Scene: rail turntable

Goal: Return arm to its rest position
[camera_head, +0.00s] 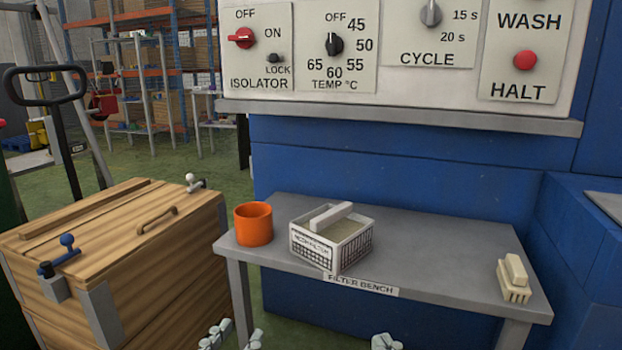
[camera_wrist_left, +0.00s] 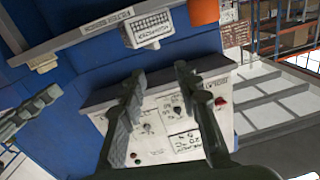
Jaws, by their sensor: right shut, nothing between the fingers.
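My left gripper (camera_head: 234,337) shows only as fingertips at the bottom edge of the head view, in front of the filter bench. In the left wrist view its two fingers (camera_wrist_left: 158,80) stand apart with nothing between them. My right gripper (camera_head: 386,342) shows as a small piece of shut fingertips at the bottom edge, right of the left one. In the left wrist view, gripper fingers that appear to be the right one's (camera_wrist_left: 30,112) lie at the left edge. Most of both arms is out of the head view.
The grey filter bench (camera_head: 440,245) bears an orange cup (camera_head: 253,224), a white mesh basket (camera_head: 345,249) with a pale bar on top, and a cream brush-like block (camera_head: 514,277). A wooden crate (camera_head: 120,235) stands left. The control panel (camera_head: 380,75) with knobs is above and behind.

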